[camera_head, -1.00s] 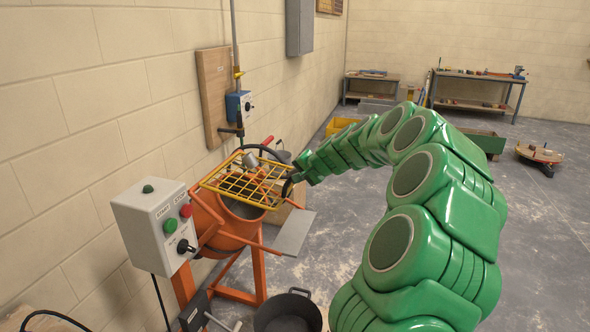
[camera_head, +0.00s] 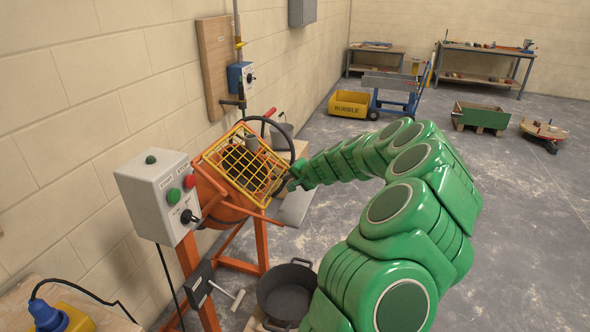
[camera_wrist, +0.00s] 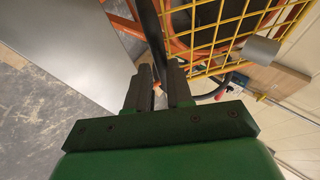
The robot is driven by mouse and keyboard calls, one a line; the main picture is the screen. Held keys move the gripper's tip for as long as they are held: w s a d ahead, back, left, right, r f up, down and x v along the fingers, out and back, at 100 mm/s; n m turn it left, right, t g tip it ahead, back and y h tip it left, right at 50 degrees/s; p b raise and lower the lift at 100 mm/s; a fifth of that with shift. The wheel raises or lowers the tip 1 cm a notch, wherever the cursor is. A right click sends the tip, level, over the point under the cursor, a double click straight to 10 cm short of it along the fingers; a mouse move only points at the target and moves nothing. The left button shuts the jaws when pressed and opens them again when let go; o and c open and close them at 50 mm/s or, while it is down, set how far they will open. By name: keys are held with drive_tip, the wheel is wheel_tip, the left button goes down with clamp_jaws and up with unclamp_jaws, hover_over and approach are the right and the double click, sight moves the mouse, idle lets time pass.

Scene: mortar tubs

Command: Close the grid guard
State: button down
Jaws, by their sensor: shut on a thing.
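The yellow grid guard (camera_head: 243,163) lies tilted across the mouth of the orange mixer drum (camera_head: 217,195). Its bars also show at the upper right of the wrist view (camera_wrist: 225,37). I cannot tell whether its edge touches the drum rim. A black handwheel (camera_head: 283,132) stands just right of the guard. My gripper (camera_head: 291,183) is at the wheel's lower right, beside the guard. In the wrist view, my gripper's fingers (camera_wrist: 160,88) are closed around the wheel's dark rim (camera_wrist: 152,32).
The grey control box (camera_head: 160,195) stands left of the mixer, near the wall. A yellow rubble bin (camera_head: 351,103) stands farther back. Open floor lies to the right.

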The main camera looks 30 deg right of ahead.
drive_tip(key=shift+w+f, duration=0.15)
drive_tip(key=shift+f, duration=1.45)
drive_tip(key=shift+a, duration=0.15)
drive_tip(key=c, duration=1.1)
unclamp_jaws()
drive_tip(key=shift+f, duration=0.1)
drive_tip(key=shift+w, duration=0.1)
drive_tip(key=shift+w+r, duration=0.1)
drive_tip(key=shift+r, duration=0.3)
drive_tip(key=shift+r, duration=0.1)
drive_tip(key=v, duration=0.7)
drive_tip(key=shift+s, duration=0.35)
drive_tip(key=shift+r, duration=0.15)
